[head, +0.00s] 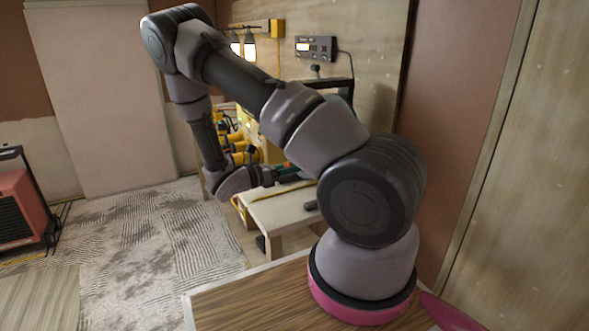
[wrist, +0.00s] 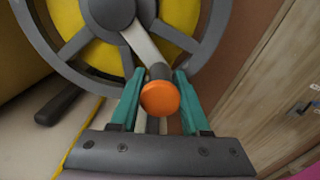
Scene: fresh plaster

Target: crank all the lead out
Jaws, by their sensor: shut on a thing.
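In the wrist view a reel with a grey spoked rim (wrist: 62,68) and a yellow drum (wrist: 95,58) fills the top. A pale crank arm (wrist: 146,45) runs from its dark hub to a crank handle with an orange knob (wrist: 160,98). My gripper (wrist: 158,76) has teal fingers, one each side of the handle, shut on it. A yellow lead (wrist: 80,135) runs along the bench top at lower left. In the head view my gripper (head: 287,172) is at the bench, and my arm hides much of the reel.
The pale workbench (head: 285,208) stands by the wall. A dark object (head: 311,205) lies near its edge, close to my arm. A red heater-like unit (head: 22,210) stands at left. The patterned floor (head: 170,235) between is clear. A lit panel (head: 315,48) hangs on the wall.

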